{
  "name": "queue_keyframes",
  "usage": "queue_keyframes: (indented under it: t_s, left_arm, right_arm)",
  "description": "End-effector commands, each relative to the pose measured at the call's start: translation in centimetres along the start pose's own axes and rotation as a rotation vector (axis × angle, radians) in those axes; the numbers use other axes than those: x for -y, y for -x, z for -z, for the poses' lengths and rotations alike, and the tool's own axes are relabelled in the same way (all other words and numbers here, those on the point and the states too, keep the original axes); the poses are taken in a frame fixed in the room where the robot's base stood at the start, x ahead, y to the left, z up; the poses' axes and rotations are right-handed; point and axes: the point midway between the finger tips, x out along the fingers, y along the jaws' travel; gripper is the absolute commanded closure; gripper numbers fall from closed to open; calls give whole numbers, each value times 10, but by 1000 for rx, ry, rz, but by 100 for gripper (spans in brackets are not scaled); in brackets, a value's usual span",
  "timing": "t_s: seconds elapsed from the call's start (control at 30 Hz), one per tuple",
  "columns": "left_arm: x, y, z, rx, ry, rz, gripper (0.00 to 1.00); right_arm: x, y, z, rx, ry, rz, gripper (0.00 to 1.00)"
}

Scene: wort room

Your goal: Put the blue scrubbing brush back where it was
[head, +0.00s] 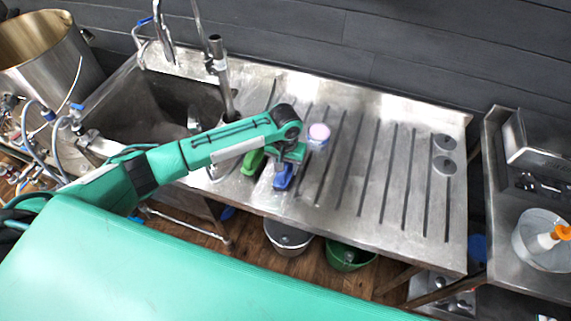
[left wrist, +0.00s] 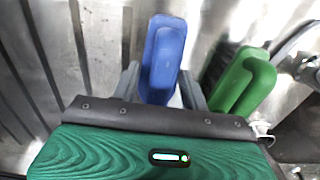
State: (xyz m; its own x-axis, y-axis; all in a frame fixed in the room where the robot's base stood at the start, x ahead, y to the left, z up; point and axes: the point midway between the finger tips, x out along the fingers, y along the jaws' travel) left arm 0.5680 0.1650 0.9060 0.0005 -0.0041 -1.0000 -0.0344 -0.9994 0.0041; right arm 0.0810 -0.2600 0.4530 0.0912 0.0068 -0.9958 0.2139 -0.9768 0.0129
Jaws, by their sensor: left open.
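The blue scrubbing brush (head: 284,176) sits on the ribbed steel drainboard, under my left gripper (head: 284,165). In the left wrist view its blue handle (left wrist: 163,58) stands between the two grey fingers of my left gripper (left wrist: 165,88). The fingers are open on either side of the brush. The brush's lower part is hidden by the gripper body. A green brush (head: 252,162) lies just left of the blue one in the head view, and its handle (left wrist: 243,82) is close on the right in the left wrist view. My right gripper is not in view.
The drainboard (head: 400,190) is clear to the right, apart from two grey discs (head: 444,154) near its far end. Buckets (head: 288,238) stand below.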

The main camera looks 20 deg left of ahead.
Motion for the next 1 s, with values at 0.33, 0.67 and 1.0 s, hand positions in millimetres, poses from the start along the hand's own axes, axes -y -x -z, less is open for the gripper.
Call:
queue_keyframes:
  t_s: [0.33,0.67,1.0]
  left_arm:
    - [0,41,1,-5,-1,-2,55]
    - [-1,106,1,-3,-1,-2,55]
    - [0,123,0,0,0,0,55]
  right_arm:
    - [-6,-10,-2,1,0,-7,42]
    - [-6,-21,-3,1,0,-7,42]
    - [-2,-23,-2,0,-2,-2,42]
